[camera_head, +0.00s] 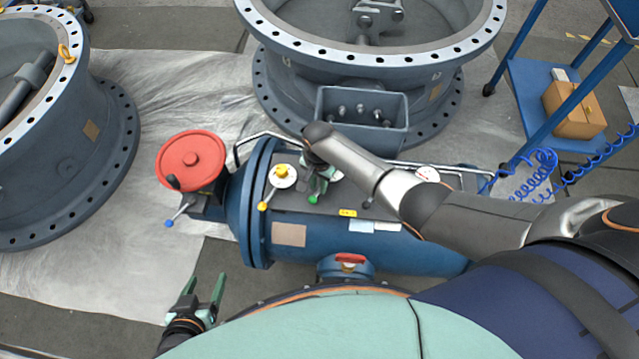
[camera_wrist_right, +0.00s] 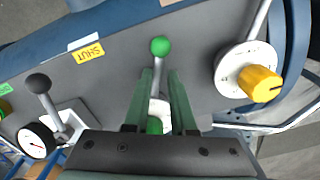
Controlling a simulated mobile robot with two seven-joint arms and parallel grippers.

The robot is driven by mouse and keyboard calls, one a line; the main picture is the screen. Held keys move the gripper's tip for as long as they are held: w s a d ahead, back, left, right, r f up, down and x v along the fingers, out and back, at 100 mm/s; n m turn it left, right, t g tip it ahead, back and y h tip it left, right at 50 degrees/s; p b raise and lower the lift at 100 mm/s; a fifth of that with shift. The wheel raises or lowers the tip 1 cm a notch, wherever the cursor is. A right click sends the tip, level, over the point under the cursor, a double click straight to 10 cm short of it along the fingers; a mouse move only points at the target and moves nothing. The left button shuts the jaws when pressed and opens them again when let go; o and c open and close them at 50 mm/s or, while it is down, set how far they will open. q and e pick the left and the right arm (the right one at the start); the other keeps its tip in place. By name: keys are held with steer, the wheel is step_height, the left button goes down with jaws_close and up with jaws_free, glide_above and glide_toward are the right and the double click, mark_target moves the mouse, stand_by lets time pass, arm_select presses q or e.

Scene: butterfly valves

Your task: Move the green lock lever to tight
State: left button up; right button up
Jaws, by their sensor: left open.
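The green lock lever shows in the right wrist view as a green ball knob (camera_wrist_right: 160,46) beyond my fingertips, with a green hub (camera_wrist_right: 154,126) lower down between the fingers. In the head view its green ball (camera_head: 313,199) stands on top of the blue cylinder. My right gripper (camera_wrist_right: 160,74) is over the lever, its two green fingers apart on either side of it. In the head view the right gripper (camera_head: 318,186) is partly hidden by its wrist. My left gripper (camera_head: 204,283) is open and empty at the lower left, away from the cylinder.
A yellow knob on a white dial (camera_wrist_right: 262,84) is to the right of the lever in the wrist view. A black-knobbed lever (camera_wrist_right: 39,84) and a gauge (camera_wrist_right: 37,141) are to its left. A red handwheel (camera_head: 191,160) and a grey box (camera_head: 361,118) flank the cylinder (camera_head: 330,240).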

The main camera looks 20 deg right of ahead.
steer(key=shift+o, duration=1.4)
step_height(320, 180, up, 12)
steer(key=p, duration=0.4)
steer(key=shift+r, duration=0.25)
